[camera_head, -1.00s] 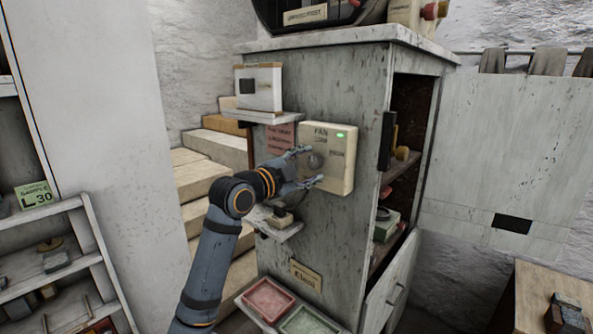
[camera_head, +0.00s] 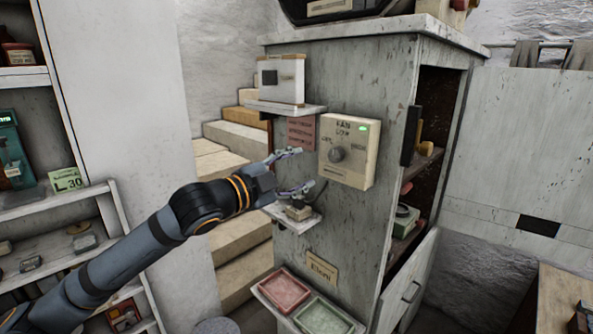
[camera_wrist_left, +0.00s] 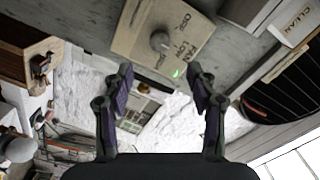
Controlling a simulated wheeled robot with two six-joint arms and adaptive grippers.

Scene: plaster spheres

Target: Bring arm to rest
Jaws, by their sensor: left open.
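My left arm reaches in from the left in the head view. Its gripper (camera_head: 298,171) is open and empty, in front of the side of a grey cabinet (camera_head: 300,245). A cream fan control box (camera_head: 361,168) with a round dark knob (camera_head: 337,154) and a lit green lamp is on that side. The gripper is to the left of the box and apart from the knob. In the left wrist view the open fingers (camera_wrist_left: 161,100) have nothing between them, and the knob (camera_wrist_left: 160,41) shows beyond them. My right gripper is not in view.
A small shelf (camera_head: 290,108) with a white box is above the gripper, and another small shelf (camera_head: 300,224) is just below it. Red (camera_head: 283,290) and green (camera_head: 322,318) trays stick out lower down. The cabinet's door (camera_head: 410,285) stands ajar. Shelves (camera_head: 50,208) are at the left.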

